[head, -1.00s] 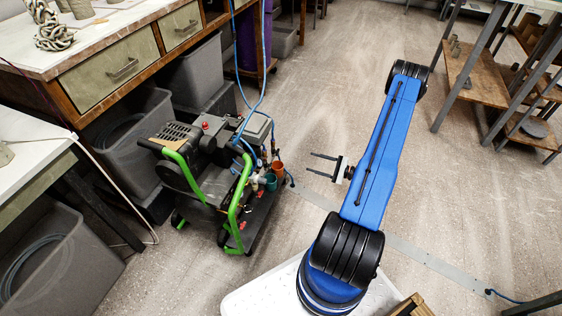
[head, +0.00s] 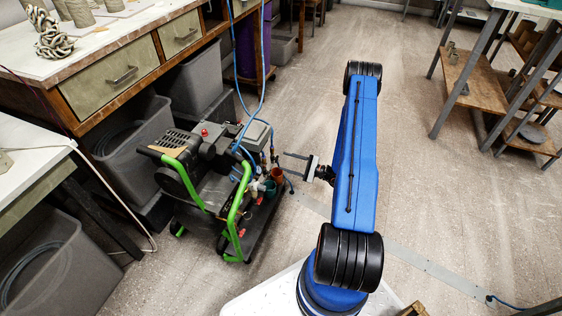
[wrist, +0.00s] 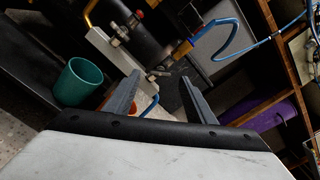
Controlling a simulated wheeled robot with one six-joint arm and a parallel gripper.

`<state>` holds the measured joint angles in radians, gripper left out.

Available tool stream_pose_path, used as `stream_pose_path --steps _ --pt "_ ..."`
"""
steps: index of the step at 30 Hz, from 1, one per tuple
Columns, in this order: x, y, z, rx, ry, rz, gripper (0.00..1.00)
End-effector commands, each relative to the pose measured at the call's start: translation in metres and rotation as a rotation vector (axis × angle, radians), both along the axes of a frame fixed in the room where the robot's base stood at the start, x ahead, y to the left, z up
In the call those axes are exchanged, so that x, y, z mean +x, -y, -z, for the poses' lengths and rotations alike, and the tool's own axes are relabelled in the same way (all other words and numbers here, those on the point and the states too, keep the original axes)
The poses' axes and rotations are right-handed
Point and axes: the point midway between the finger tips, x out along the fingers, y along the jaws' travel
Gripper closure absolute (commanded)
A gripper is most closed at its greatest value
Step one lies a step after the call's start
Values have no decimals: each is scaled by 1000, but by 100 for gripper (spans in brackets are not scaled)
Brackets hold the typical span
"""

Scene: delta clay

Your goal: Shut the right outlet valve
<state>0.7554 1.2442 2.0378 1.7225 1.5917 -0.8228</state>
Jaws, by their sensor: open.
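The compressor (head: 205,180) with green handles stands on the floor left of my arm. Its outlet fittings and hoses are on its right side, above a teal cup (head: 268,188) and an orange cup (head: 277,175). My gripper (head: 285,166) points left at these fittings, open and empty. In the wrist view, my open fingers (wrist: 160,92) straddle the area below a small metal fitting (wrist: 157,75) on a pale manifold (wrist: 110,50). Another fitting (wrist: 114,42) sits to its left. I cannot tell which is the right outlet valve, or its handle position.
Blue hoses (head: 240,85) rise from the compressor. A workbench with drawers (head: 110,75) and grey bins (head: 135,135) stands at left. A shelf rack (head: 472,85) stands at right. The floor (head: 430,180) right of my arm is clear.

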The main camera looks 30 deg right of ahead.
Motion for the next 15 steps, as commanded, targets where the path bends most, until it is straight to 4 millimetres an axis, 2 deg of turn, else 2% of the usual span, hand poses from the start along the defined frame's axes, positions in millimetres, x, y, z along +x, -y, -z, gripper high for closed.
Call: stream_pose_path --steps 6,15 --pt "20 -17 0 0 0 -2 50" --pt "28 -22 0 0 1 -1 50"
